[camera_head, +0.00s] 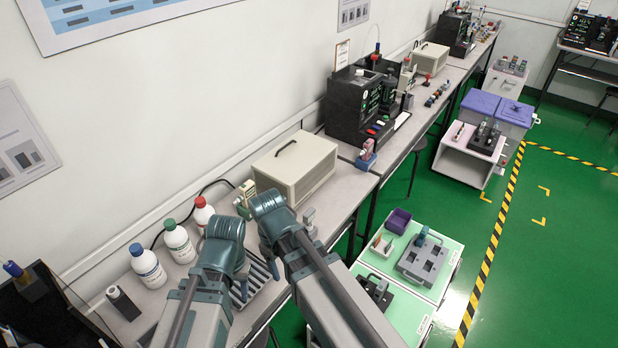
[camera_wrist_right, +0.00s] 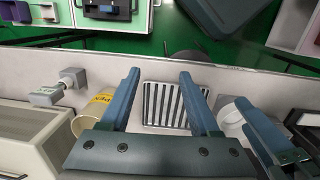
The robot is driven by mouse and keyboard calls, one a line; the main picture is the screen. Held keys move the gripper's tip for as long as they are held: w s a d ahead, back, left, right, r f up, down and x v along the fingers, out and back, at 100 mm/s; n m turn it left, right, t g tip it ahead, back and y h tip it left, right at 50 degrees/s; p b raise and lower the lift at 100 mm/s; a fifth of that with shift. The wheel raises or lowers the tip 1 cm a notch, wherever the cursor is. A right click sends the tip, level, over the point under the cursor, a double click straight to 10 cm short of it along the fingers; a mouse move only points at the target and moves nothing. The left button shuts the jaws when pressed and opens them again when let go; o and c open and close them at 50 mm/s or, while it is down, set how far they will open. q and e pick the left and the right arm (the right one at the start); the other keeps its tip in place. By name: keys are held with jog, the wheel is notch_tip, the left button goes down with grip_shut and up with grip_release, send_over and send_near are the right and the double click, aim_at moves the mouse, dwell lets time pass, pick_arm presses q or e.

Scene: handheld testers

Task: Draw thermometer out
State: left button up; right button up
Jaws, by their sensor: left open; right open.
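I cannot single out the thermometer for sure. A small pale green-beige handheld device (camera_head: 246,193) stands on the bench beside the beige box, partly hidden by my arms. A pinkish handheld device (camera_head: 366,149) stands upright in a blue holder farther along the bench. My left gripper (camera_head: 239,287) is low over the near bench, mostly hidden behind its own wrist; it is open. My right gripper (camera_wrist_right: 160,73) is open and empty, its two blue fingers apart above the bench and a striped rack (camera_wrist_right: 172,105).
A yellow cup (camera_wrist_right: 88,122), a white cup (camera_wrist_right: 231,118) and a grey stand (camera_wrist_right: 58,88) are close around my right fingers. Bottles (camera_head: 178,242) line the wall side. The beige box (camera_head: 296,168) blocks the bench beyond. A green-topped cart (camera_head: 400,318) stands right of the bench.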

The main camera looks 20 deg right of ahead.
jog(key=w+d+r+n+p, duration=0.45)
jog(key=w+n, duration=0.45)
jog(key=w, duration=0.3)
notch_tip(320, 180, up, 4)
jog(key=n+y+p, duration=0.1)
jog(key=n+p, duration=0.2)
jog(key=n, duration=0.6)
send_over(309, 211)
jog(key=shift+f, duration=0.15)
notch_tip(309, 211, down, 14)
jog(key=b, duration=1.4)
jog(key=shift+r, duration=0.2)
grip_shut()
